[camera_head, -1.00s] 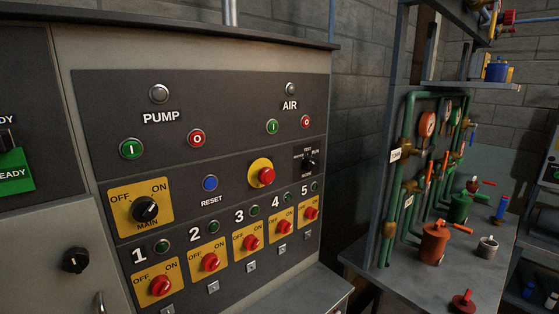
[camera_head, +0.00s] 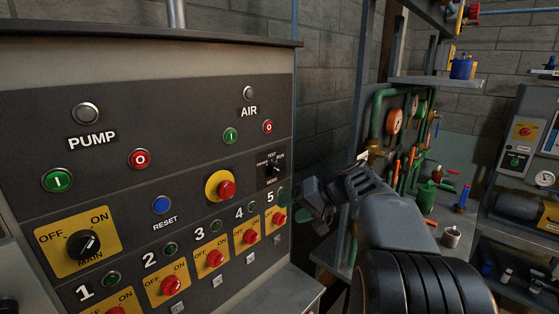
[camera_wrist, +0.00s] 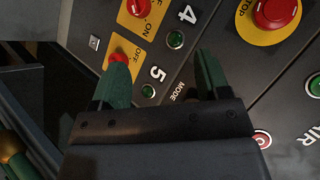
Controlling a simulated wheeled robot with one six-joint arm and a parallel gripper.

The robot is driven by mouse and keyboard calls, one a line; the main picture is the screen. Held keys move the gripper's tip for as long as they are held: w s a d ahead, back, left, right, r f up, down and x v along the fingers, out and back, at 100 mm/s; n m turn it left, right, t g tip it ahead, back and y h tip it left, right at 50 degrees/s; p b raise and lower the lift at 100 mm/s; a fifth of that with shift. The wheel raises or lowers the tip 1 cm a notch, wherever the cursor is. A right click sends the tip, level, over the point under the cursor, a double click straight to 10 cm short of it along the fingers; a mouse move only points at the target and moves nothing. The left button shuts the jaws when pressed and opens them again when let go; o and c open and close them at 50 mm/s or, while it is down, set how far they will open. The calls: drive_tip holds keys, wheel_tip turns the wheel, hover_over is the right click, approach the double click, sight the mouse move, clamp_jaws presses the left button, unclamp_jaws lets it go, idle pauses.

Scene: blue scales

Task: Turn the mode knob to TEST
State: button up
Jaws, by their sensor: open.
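The mode knob (camera_head: 275,169) is a small black knob on a dark plate at the right end of the control panel. TEST is printed above it, RUN at its upper right and MODE below. Its pointer is too small to read surely. My gripper (camera_head: 298,205) is open and empty, below and to the right of the knob, beside switch 5. In the wrist view my gripper's green fingers (camera_wrist: 162,75) are spread over the panel near the number 5 and the MODE lettering. The knob itself is hidden there, apparently behind the gripper.
The red emergency button (camera_head: 226,189) on its yellow base juts out left of the knob. Red switch 5 (camera_head: 279,217) and its green lamp (camera_head: 282,194) are close to the gripper. A pipe rack with gauges (camera_head: 395,121) stands to the right.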

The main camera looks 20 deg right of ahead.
sight(281, 170)
drive_tip(key=w+d+r+t+y+p, duration=0.1)
drive_tip(key=w+d+r+t+y, duration=0.2)
drive_tip(key=d+r, duration=0.6)
drive_tip(key=shift+t+h, duration=0.5)
drive_tip(key=shift+t, duration=0.2)
drive_tip(key=p+x, duration=0.1)
drive_tip(key=x, duration=0.3)
drive_tip(key=p+x, duration=0.1)
drive_tip(key=x, duration=0.3)
drive_tip(key=d+f+p+x, duration=0.1)
drive_tip(key=p+x, duration=0.1)
drive_tip(key=x, duration=0.2)
drive_tip(key=shift+w+a+f, duration=0.1)
drive_tip(key=shift+w, duration=0.35)
drive_tip(key=shift+c, duration=0.3)
drive_tip(key=c, duration=0.8)
drive_tip(key=shift+c, duration=0.2)
